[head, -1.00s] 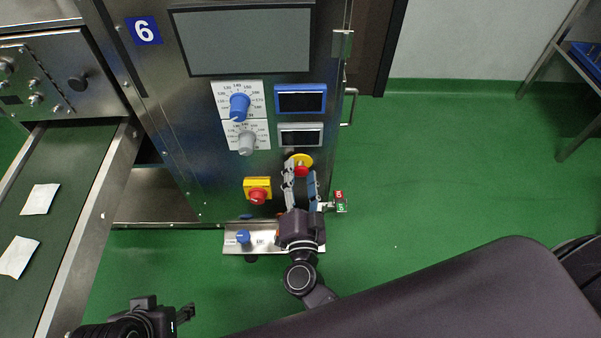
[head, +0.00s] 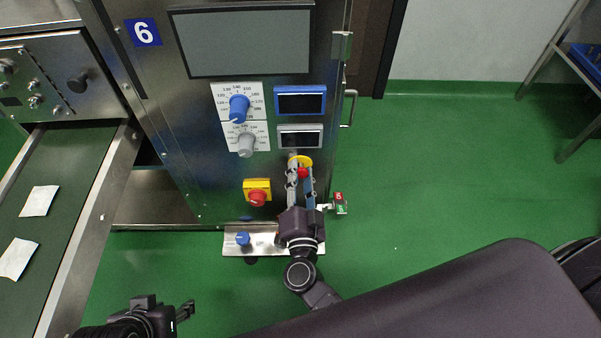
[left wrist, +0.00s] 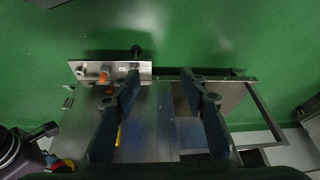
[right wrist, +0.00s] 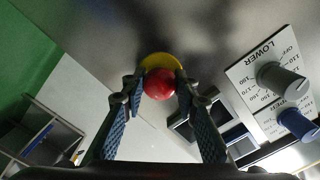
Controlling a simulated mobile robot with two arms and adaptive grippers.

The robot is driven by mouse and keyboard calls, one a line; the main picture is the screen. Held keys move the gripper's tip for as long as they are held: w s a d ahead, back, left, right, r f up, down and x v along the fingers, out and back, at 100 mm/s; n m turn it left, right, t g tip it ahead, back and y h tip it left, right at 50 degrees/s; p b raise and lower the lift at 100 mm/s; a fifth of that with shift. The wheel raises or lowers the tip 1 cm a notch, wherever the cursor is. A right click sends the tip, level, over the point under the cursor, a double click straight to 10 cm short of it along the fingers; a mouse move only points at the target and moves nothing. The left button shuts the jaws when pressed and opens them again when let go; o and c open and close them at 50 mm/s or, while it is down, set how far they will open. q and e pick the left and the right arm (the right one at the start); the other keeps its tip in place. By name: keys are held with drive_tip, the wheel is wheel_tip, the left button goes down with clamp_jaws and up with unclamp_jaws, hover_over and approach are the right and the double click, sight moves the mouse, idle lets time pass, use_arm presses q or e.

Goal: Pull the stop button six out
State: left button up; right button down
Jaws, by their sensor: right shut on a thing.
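The stop button is a red round knob (right wrist: 160,84) on a round yellow base (right wrist: 160,62), on the front of the machine labelled 6 (head: 143,32). In the head view the red knob (head: 303,173) sits below the grey-framed display. My right gripper (head: 302,178) is shut on the red knob, with one finger on each side; the right wrist view shows the fingertips (right wrist: 158,90) at its edges. My left gripper (head: 185,312) is away from the machine, low at the left. In the left wrist view its fingers (left wrist: 168,82) are apart and empty.
A red switch on a square yellow plate (head: 257,192) sits left of the button. A blue knob (head: 239,107) and a grey knob (head: 246,145) are above. A small metal panel (head: 265,241) juts out below. A conveyor (head: 45,215) is at left; green floor is clear at right.

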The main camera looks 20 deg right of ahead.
drive_tip(key=shift+s, duration=0.1)
drive_tip(key=shift+s+a+p, duration=0.15)
drive_tip(key=shift+s+p, duration=0.2)
drive_tip(key=shift+p, duration=0.4)
drive_tip(key=c, duration=1.5)
unclamp_jaws()
use_arm(q)
drive_tip(key=shift+s+a+r+g, duration=0.15)
drive_tip(key=shift+s+g, duration=0.1)
drive_tip(key=shift+s, duration=0.4)
drive_tip(key=shift+s+a+r+g, duration=0.15)
drive_tip(key=shift+s+g, duration=0.1)
drive_tip(key=shift+s, duration=0.35)
use_arm(e)
drive_tip(key=shift+o, duration=0.2)
use_arm(q)
drive_tip(key=shift+f, duration=0.1)
use_arm(e)
drive_tip(key=shift+s, duration=0.15)
drive_tip(key=v, duration=1.2)
